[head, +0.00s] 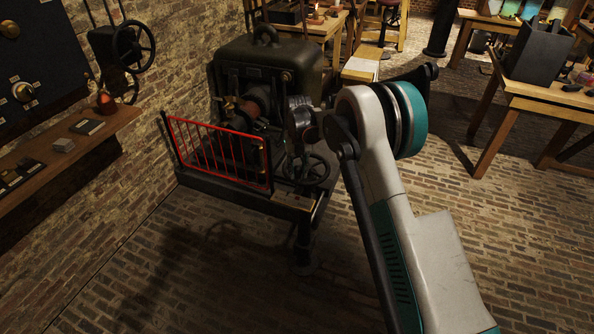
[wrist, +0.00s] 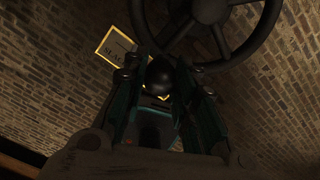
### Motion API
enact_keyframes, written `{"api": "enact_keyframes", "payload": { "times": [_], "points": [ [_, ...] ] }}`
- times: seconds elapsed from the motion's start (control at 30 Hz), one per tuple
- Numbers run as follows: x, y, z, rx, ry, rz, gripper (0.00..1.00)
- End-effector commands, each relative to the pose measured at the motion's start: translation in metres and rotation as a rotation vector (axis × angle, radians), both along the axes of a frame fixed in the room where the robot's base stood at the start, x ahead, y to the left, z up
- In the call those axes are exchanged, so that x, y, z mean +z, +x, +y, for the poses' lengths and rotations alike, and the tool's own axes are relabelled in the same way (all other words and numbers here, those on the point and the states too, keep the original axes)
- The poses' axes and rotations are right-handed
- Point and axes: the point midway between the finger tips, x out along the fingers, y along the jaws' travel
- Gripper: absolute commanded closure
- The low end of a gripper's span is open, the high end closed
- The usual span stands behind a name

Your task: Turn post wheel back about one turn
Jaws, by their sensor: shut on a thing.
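The post wheel (head: 308,170), a dark spoked handwheel, stands at the front right corner of the machine. A dark spoked wheel (wrist: 222,38) fills the upper right of the wrist view. My gripper (wrist: 160,75) has its two fingers closed on a dark rounded knob (wrist: 159,76), just below the wheel's rim in that picture. The knob looks like the wheel's handle, but the joint between them is too dark to make out. In the head view I cannot clearly pick out the fingers against the dark machine.
The dark machine (head: 262,72) has a red guard rail (head: 220,150) along its front, left of the wheel. Another handwheel (head: 133,46) hangs on the left wall above a wooden shelf (head: 75,150). A table (head: 540,95) stands at right. Brick floor in front is clear.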

Motion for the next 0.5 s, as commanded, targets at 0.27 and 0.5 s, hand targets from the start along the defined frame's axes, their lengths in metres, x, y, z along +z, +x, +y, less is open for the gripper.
{"api": "enact_keyframes", "payload": {
  "times": [0.27,0.5],
  "points": [
    [-0.0006,0.0013,-0.0024,0.004,-0.002,0.002,1.00],
    [-0.0005,0.0015,-0.0026,0.003,-0.003,0.001,0.67]
  ]
}}
